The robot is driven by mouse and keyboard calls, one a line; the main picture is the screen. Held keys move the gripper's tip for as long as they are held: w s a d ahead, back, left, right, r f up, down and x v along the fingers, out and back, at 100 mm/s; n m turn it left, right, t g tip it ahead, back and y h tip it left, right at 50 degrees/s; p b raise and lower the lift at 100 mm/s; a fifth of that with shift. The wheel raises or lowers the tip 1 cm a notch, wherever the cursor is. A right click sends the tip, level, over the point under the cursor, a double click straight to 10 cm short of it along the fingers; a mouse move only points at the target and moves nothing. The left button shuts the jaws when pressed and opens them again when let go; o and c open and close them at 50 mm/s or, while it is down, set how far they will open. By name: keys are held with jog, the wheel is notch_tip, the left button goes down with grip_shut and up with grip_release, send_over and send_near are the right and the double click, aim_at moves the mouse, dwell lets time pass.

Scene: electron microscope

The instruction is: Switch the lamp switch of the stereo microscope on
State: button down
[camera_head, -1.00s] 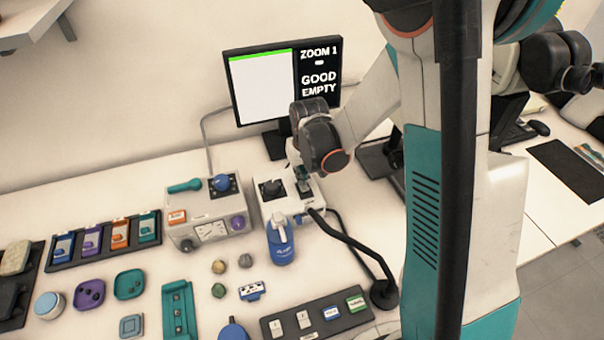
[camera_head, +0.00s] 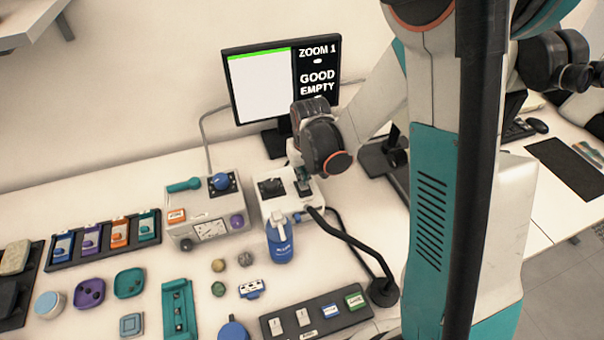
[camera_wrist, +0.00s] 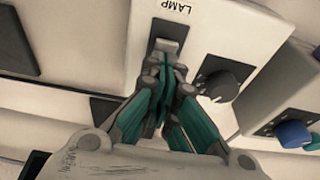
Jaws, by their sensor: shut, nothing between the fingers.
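The lamp switch (camera_wrist: 167,36) is a dark rocker with a lighter grey lower part. It sits on a white housing (camera_wrist: 237,28) under an upside-down "LAMP" label (camera_wrist: 176,6) in the wrist view. My gripper (camera_wrist: 164,68) is shut and empty, its fingertips at the lower end of the switch; I cannot tell whether they touch it. In the head view my gripper (camera_head: 304,174) points down over the right side of the white unit (camera_head: 279,207), and my wrist partly covers that area. The switch's position is unclear.
A black knob (camera_wrist: 220,78) is right beside my fingers. A grey console (camera_head: 207,208) with a blue knob stands to the left in the head view. The monitor (camera_head: 262,86) behind reads "ZOOM 1, GOOD, EMPTY".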

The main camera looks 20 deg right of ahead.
jog(key=w+p+v, duration=0.1)
jog(key=p+v, duration=0.2)
jog(key=v, duration=0.3)
jog(key=w+p+v, duration=0.2)
jog(key=v, duration=0.5)
jog(key=shift+r+p, duration=0.4)
jog(key=shift+r, duration=0.25)
jog(key=s+r+t, duration=0.1)
jog(key=s+r, duration=0.2)
jog(key=s, duration=0.4)
jog(key=s+r+t+b, duration=0.1)
jog(key=s+r+t, duration=0.1)
jog(key=s+r, duration=0.2)
jog(key=s+r+t, duration=0.1)
jog(key=s+r, duration=0.3)
jog(key=s, duration=0.5)
jog(key=shift+s+t+b, duration=0.3)
jog(key=shift+b, duration=0.1)
